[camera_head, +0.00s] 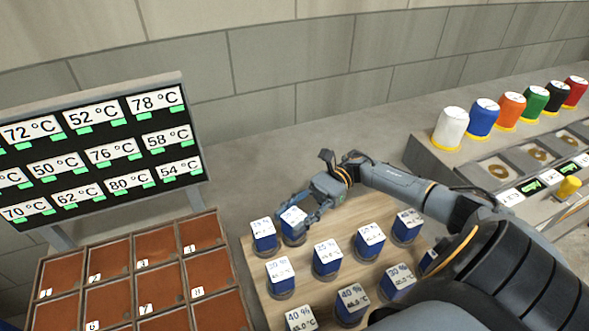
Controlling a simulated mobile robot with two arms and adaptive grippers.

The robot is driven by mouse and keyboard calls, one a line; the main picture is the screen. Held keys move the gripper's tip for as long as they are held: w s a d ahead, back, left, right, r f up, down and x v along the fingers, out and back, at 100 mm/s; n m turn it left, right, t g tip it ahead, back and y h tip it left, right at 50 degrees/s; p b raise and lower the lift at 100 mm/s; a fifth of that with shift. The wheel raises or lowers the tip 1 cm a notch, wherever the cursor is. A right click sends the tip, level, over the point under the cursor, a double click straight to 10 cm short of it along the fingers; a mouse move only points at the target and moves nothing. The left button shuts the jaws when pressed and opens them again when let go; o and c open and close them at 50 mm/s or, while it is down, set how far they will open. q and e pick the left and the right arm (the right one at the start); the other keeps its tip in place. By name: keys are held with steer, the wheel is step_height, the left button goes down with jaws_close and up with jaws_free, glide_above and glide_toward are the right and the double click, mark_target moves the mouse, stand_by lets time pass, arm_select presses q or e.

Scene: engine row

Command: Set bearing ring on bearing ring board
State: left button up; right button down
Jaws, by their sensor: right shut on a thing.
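My right gripper (305,218) reaches in from the right and is shut on a blue labelled canister (294,226) in the back row of a wooden board (262,294). The canister is upright, and its white top label is partly covered by the fingers. I cannot tell whether it is lifted off the board. Brass-coloured rings, which look like bearing rings, lie in grey recesses at the right: one (498,171), another (538,154) and a third (568,140). No board is clearly marked for bearing rings. My left gripper is not in view.
Several other blue labelled canisters (327,262) stand on the wooden board. A compartment tray (213,230) and a temperature display (98,150) are at left. Coloured canisters (483,120) line the back right. Bare grey counter lies behind the board.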

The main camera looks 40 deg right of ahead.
steer(key=shift+f, duration=0.1)
steer(key=c, duration=1.2)
jaws_free()
steer(key=shift+f+b, duration=0.1)
steer(key=shift+b, duration=0.2)
steer(key=o, duration=0.4)
steer(key=shift+r+p, duration=0.25)
steer(key=shift+p, duration=0.1)
steer(key=d+b, duration=0.2)
steer(key=d, duration=0.1)
steer(key=d+b, duration=0.2)
steer(key=d, duration=0.2)
steer(key=w+d+b, duration=0.1)
steer(key=d+b, duration=0.1)
steer(key=d, duration=0.1)
steer(key=shift+d+f, duration=0.25)
steer(key=shift+d, duration=0.15)
steer(key=shift+d+r+b, duration=0.2)
steer(key=shift+d+b, duration=0.1)
steer(key=shift+d, duration=0.35)
